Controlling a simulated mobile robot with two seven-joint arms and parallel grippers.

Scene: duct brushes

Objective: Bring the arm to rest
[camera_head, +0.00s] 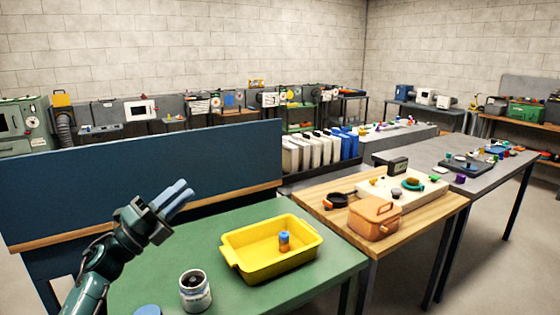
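My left gripper (179,194) is raised over the left part of the green table (200,243), with its two blue-grey fingers pointing up and to the right. The fingers look close together, and I cannot tell whether they are fully shut. I see nothing held between them. A small blue and orange piece (284,241) stands inside the tray.
A grey jar (195,291) with a dark top stands in front of the tray's left side. A dark blue panel (150,172) rises behind the green table. A wooden table (333,228) with an orange box (375,220) stands right.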

